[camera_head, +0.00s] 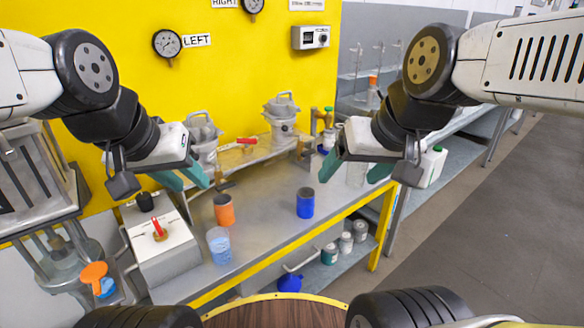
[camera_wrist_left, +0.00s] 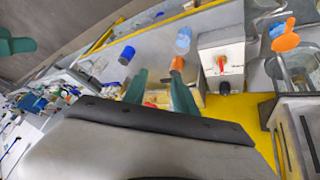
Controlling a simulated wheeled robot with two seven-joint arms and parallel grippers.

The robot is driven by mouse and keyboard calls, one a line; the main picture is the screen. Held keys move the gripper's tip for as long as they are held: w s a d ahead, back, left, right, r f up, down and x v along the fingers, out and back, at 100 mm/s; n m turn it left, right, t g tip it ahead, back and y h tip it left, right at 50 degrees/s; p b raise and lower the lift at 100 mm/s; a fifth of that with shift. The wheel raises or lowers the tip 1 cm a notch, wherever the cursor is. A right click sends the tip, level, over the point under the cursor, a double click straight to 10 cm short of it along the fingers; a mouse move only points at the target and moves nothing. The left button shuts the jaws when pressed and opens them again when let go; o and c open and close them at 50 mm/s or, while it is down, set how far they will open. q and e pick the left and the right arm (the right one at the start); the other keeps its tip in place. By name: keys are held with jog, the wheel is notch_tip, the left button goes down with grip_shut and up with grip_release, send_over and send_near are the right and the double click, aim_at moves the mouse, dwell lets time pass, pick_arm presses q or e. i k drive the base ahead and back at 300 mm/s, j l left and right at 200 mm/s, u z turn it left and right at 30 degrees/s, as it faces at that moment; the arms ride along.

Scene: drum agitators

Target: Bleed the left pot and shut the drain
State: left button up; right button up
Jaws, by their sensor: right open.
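The left pot (camera_head: 205,150) is a grey lidded vessel at the bench's back left, partly hidden behind my left gripper (camera_head: 183,178). A second grey pot (camera_head: 283,128) stands further right. A red-handled valve (camera_head: 246,141) lies on piping between the pots. A brass fitting (camera_head: 222,182) sits low in front of the left pot; I cannot tell which is the drain. My left gripper is open and empty above the bench; its spread teal fingers also show in the left wrist view (camera_wrist_left: 160,92). My right gripper (camera_head: 357,170) is open and empty over the bench's right part.
An orange cup (camera_head: 224,210), a clear cup with blue contents (camera_head: 219,245) and a blue cup (camera_head: 305,203) stand on the bench. A white box (camera_head: 165,250) with a red lever is at left. The LEFT gauge (camera_head: 167,43) hangs above.

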aim_at(224, 185)
jog(key=l, duration=0.5)
jog(key=k+l, duration=0.1)
jog(key=l, duration=0.4)
jog(key=l+u, duration=0.1)
jog(key=l, duration=0.4)
jog(key=k, duration=0.05)
